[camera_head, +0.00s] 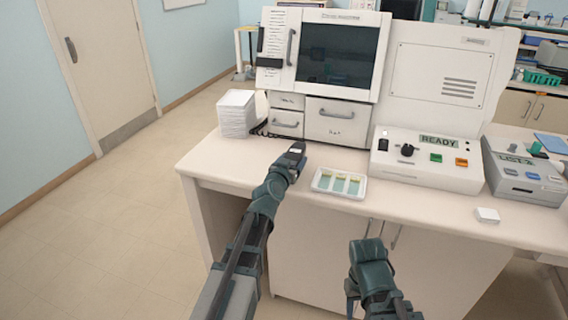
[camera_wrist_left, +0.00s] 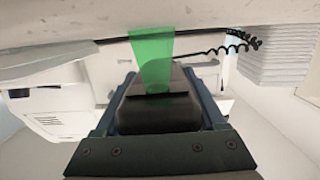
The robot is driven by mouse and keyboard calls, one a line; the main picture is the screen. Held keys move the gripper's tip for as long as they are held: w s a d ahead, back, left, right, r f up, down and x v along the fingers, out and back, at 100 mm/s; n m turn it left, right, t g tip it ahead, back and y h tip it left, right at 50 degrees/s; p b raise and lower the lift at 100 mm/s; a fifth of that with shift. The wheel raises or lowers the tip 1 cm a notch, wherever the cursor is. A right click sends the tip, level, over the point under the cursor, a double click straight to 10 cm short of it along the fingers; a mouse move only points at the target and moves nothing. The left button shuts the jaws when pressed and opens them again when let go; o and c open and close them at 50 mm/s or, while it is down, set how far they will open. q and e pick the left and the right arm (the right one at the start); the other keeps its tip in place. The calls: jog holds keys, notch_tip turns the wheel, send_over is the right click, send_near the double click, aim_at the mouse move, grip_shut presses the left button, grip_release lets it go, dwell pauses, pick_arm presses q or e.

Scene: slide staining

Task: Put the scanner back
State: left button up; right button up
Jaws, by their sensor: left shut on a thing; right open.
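My left gripper (camera_head: 289,162) is shut on a dark handheld scanner (camera_head: 297,148), held over the front left part of the counter. In the left wrist view the scanner (camera_wrist_left: 158,108) sits between both fingers, with a green beam (camera_wrist_left: 152,58) coming from its front end. A black coiled cord (camera_wrist_left: 225,44) shows behind it; where it joins the scanner is hidden. A dark ledge-like bracket (camera_head: 269,62) is on the left side of the white analyser (camera_head: 394,70); I cannot tell if it is the scanner's holder. My right gripper (camera_head: 352,292) is open and low in front of the cabinet.
A stack of white sheets or tiles (camera_head: 237,114) stands left of the analyser. A white tray with slides (camera_head: 339,193) lies right of the scanner. A control box marked READY (camera_head: 428,172) and a grey device (camera_head: 525,180) stand further right. The counter's front left is clear.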

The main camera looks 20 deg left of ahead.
aim_at(290, 155)
pick_arm(q)
jog(key=w+a, duration=0.1)
jog(key=w, duration=0.2)
jog(key=shift+a+f, duration=0.15)
jog(key=shift+a, duration=0.25)
notch_tip(290, 155, down, 4)
jog(key=b, duration=0.4)
jog(key=shift+s, duration=0.1)
jog(key=shift+r, duration=0.25)
pick_arm(e)
jog(key=f, duration=0.3)
jog(key=shift+w+a+f, duration=0.1)
jog(key=shift+w+f, duration=0.25)
jog(key=shift+f, duration=0.05)
pick_arm(q)
jog(key=shift+f, duration=0.1)
pick_arm(e)
jog(key=shift+f, duration=0.1)
pick_arm(q)
jog(key=o, duration=1.1)
jog(key=shift+f, duration=0.1)
jog(key=o, duration=0.4)
